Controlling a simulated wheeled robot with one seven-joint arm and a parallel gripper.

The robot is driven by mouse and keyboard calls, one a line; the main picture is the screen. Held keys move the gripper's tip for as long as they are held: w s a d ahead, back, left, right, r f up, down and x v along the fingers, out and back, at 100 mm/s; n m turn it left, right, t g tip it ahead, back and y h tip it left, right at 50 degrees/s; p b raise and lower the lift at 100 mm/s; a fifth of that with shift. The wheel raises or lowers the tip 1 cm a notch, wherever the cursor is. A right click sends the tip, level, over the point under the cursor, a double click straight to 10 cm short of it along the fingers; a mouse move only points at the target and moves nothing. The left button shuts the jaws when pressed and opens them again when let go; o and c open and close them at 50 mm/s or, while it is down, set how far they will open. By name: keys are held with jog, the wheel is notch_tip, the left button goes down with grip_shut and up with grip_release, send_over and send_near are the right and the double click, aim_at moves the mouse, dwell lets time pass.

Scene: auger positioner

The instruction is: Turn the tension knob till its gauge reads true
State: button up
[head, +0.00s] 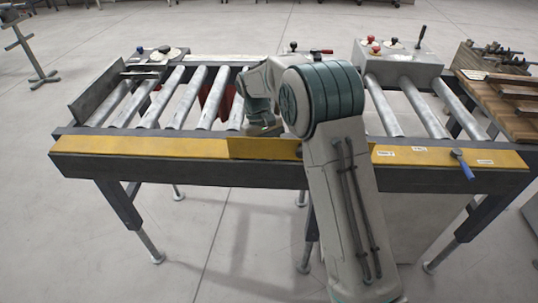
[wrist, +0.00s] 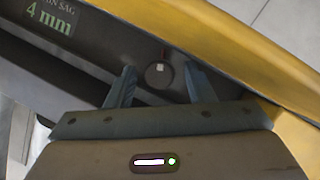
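In the wrist view a small round dark knob (wrist: 153,80) with a pale mark on its face sits on the dark machine panel. My gripper (wrist: 162,76) is open, with one finger on either side of the knob and gaps visible between fingers and knob. I cannot tell how deep the fingers reach over it. A dark readout (wrist: 48,20) at the upper left shows "4 mm" in green under a partly cut-off label ending in "SAG". In the head view my arm hides the knob and readout at the roller conveyor (head: 110,145).
A yellow rail (wrist: 230,35) runs diagonally close beside the knob. In the head view, a grey control box (head: 405,68) with red and black knobs stands at the back. A blue-handled tool (head: 463,164) lies on the front rail. A wooden bench (head: 500,105) stands at right.

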dwell(0.3)
